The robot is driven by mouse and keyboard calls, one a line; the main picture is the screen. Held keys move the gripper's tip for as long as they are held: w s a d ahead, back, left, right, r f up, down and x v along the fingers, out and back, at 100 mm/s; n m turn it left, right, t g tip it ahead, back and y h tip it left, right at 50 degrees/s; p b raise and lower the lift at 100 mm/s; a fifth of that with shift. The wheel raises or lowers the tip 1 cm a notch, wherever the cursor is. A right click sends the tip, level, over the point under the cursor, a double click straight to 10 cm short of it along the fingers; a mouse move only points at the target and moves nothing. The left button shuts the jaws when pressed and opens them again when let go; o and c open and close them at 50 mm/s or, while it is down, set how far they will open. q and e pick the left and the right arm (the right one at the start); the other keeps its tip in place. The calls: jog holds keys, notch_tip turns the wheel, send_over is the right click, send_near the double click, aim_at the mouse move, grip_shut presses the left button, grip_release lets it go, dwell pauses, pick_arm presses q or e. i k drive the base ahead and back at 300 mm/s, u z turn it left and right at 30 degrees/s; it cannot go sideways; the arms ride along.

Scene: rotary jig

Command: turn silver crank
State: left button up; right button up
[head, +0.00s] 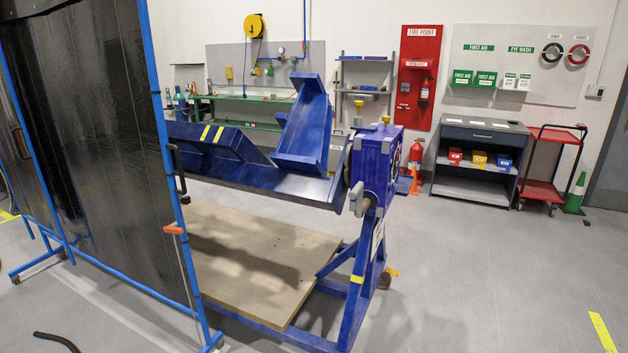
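A blue rotary jig (235,175) stands in the middle of the head view, with its long blue beam running left behind a dark screen. At its right end is a blue gearbox housing (374,160) with yellow caps on top. A silver-grey arm (356,196) with a short rounded end sits low on the near side of this housing and looks like the silver crank. It is small here, and its exact shape and angle are hard to tell. Neither of my grippers is in view, and nothing is touching the crank.
A dark welding screen (95,130) in a blue frame fills the left side. A wooden board (250,260) lies on the jig's base. Grey floor (480,280) is open to the right. A black hose-like piece (58,341) shows at bottom left.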

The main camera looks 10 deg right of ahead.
aim_at(360, 200)
jog(key=z, duration=0.3)
jog(key=i, duration=0.95)
jog(key=z, duration=0.8)
